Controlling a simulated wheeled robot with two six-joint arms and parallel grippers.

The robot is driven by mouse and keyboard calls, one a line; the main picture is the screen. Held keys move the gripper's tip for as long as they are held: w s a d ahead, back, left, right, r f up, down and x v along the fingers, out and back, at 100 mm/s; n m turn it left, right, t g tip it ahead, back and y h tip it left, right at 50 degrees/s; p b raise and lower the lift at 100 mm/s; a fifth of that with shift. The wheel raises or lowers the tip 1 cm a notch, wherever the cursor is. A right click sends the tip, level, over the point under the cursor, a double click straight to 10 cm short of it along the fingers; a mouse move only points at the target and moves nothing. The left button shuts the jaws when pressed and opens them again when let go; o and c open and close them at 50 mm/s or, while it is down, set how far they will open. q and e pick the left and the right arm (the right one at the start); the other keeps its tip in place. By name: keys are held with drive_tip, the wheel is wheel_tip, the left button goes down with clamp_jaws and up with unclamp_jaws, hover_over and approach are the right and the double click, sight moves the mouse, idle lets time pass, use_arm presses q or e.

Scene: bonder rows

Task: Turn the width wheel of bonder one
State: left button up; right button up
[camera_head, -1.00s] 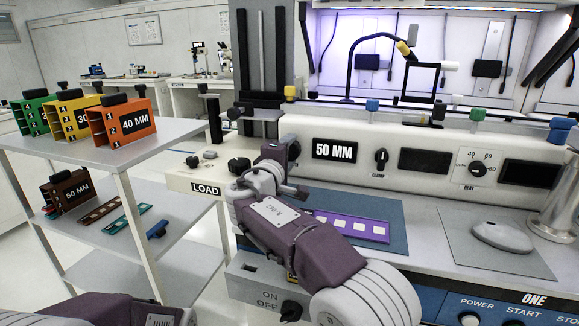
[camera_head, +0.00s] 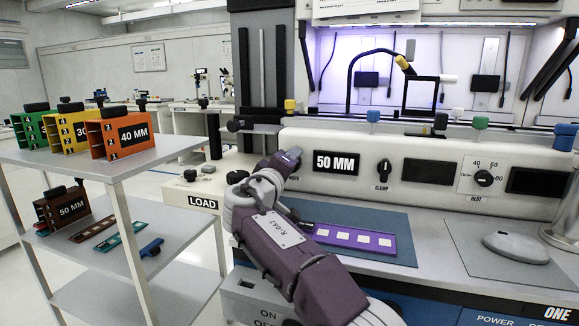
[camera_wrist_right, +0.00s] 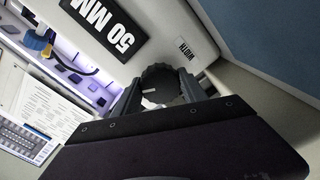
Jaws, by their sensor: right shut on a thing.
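The black width wheel (camera_wrist_right: 160,86), with a pale mark on its face, sits on the bonder's white front panel beside the "WIDTH" label (camera_wrist_right: 187,50). In the right wrist view my right gripper (camera_wrist_right: 162,93) has a grey finger on each side of the wheel and is shut on it. In the head view my right gripper (camera_head: 280,166) is at the panel's left end and hides the wheel. The display (camera_head: 336,162) just right of it reads "50 MM". It also shows in the wrist view (camera_wrist_right: 106,24). My left gripper is out of view.
The clamp knob (camera_head: 383,169) and heat knob (camera_head: 484,179) are farther right on the panel. A purple strip carrier (camera_head: 388,243) lies on the blue mat below. A shelf cart (camera_head: 165,152) with coloured magazines stands at left. A grey mouse (camera_head: 515,247) is at right.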

drive_tip(key=shift+r, duration=0.4)
drive_tip(key=o, duration=1.4)
drive_tip(key=shift+c, duration=0.2)
drive_tip(key=shift+w+f, duration=0.1)
drive_tip(key=shift+f, duration=0.15)
drive_tip(key=v, duration=0.9)
drive_tip(key=shift+b, duration=0.4)
